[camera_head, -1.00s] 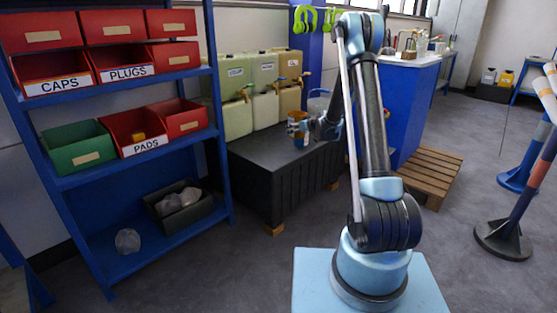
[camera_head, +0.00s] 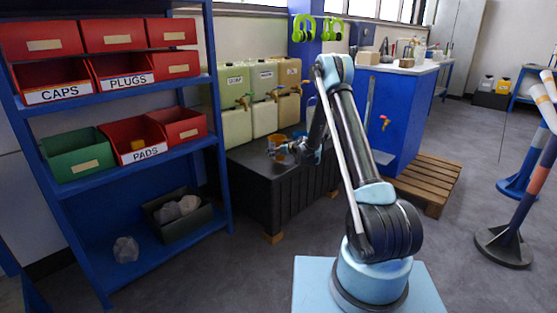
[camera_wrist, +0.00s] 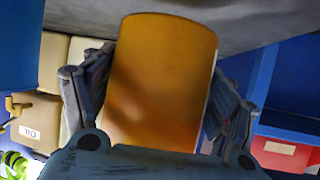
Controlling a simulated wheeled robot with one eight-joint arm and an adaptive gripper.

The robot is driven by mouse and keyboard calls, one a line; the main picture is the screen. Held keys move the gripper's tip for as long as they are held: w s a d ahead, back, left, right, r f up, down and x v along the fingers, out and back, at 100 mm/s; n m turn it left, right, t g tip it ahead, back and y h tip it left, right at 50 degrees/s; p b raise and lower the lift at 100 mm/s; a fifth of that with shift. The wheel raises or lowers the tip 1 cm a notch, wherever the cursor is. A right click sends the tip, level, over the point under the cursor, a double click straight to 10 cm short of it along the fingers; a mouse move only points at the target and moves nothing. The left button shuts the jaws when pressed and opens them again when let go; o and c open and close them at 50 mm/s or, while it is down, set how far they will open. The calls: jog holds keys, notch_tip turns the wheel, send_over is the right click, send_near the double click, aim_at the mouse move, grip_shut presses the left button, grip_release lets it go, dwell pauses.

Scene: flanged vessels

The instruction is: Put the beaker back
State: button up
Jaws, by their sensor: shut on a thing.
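The beaker is an amber-orange cylinder (camera_wrist: 162,80) that fills the middle of the wrist view, between the two dark fingers. It shows small and orange in the head view (camera_head: 278,147), at the end of my arm. My gripper (camera_head: 284,151) is shut on the beaker, with a finger along each side of it in the wrist view (camera_wrist: 158,100). In the head view the beaker is over or in front of the top of the black chest (camera_head: 252,163). I cannot tell whether it touches the chest.
Several jerrycans with taps (camera_head: 264,110) stand at the back of the chest. A small blue and orange item (camera_head: 299,136) is on the chest, partly hidden. A blue shelf rack (camera_head: 218,150) with bins is at left. A blue counter (camera_head: 405,115) and a pallet (camera_head: 428,175) are at right.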

jog(key=shift+f, duration=1.75)
jog(key=shift+f, duration=0.1)
jog(key=o, duration=1.3)
